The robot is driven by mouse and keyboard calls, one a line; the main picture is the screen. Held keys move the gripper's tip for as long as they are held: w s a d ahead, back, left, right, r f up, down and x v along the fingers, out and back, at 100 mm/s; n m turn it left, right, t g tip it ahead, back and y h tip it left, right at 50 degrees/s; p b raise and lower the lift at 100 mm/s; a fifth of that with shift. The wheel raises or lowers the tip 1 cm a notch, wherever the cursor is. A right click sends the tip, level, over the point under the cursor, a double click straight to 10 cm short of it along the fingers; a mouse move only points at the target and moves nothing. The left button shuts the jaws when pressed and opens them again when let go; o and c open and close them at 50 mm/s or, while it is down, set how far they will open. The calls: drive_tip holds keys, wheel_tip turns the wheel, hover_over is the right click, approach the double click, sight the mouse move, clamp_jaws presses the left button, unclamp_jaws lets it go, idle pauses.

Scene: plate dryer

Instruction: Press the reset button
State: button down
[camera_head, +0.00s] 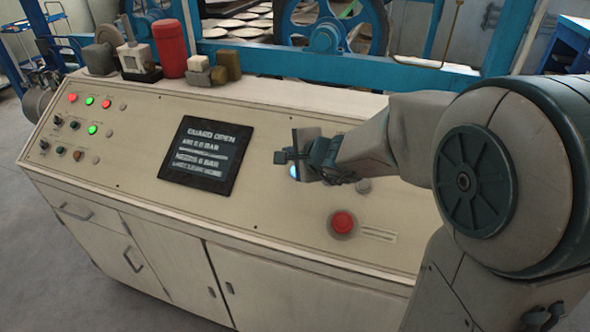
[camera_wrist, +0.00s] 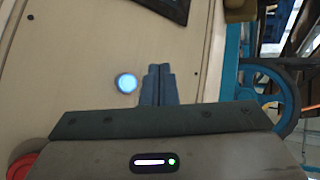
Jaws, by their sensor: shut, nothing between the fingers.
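A round button lit blue-white (camera_wrist: 126,83) sits on the sloped cream control panel (camera_head: 270,200). In the head view only a sliver of its blue glow (camera_head: 294,172) shows, because my gripper covers the rest. My gripper (camera_head: 283,157) is shut and empty over the right half of the panel. In the wrist view its closed fingertips (camera_wrist: 160,70) lie just right of the lit button. I cannot tell whether they touch the panel. A dark screen (camera_head: 207,155) left of my gripper reads "GUARD OPEN", with smaller lines that seem to say "AIR 0.6 BAR" and "NEEDS 6 BAR".
A red mushroom button (camera_head: 343,222) stands on the panel below my gripper. Small lamps and knobs (camera_head: 91,130) fill the panel's left end. A red cylinder (camera_head: 169,48) and fittings stand on the ledge behind, before a blue frame (camera_head: 330,66).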

drive_tip(key=w+f+b, duration=0.1)
drive_tip(key=f, duration=0.1)
drive_tip(key=w+d+f+b, duration=0.1)
drive_tip(key=f, duration=0.1)
drive_tip(key=w+f+b, duration=0.1)
drive_tip(key=f, duration=0.1)
drive_tip(key=shift+w+d+f+b, duration=0.2)
drive_tip(key=shift+f+b, duration=0.15)
drive_tip(key=shift+w+d+f+b, duration=0.15)
drive_tip(key=shift+w+f+b, duration=0.2)
drive_tip(key=shift+f+b, duration=0.15)
drive_tip(key=shift+f+b, duration=0.1)
drive_tip(key=shift+b, duration=0.2)
idle(1.2)
drive_tip(key=shift+w+f+b, duration=0.2)
drive_tip(key=shift+f+b, duration=0.05)
drive_tip(key=shift+b, duration=0.25)
drive_tip(key=shift+w+d+f+b, duration=0.2)
drive_tip(key=shift+f+b, duration=0.15)
drive_tip(key=shift+b, duration=0.15)
idle(0.6)
drive_tip(key=shift+s+r, duration=0.1)
drive_tip(key=shift+r, duration=0.05)
idle(0.3)
drive_tip(key=shift+s+a+r, duration=0.2)
drive_tip(key=shift+s+r, duration=0.1)
drive_tip(key=shift+r, duration=0.3)
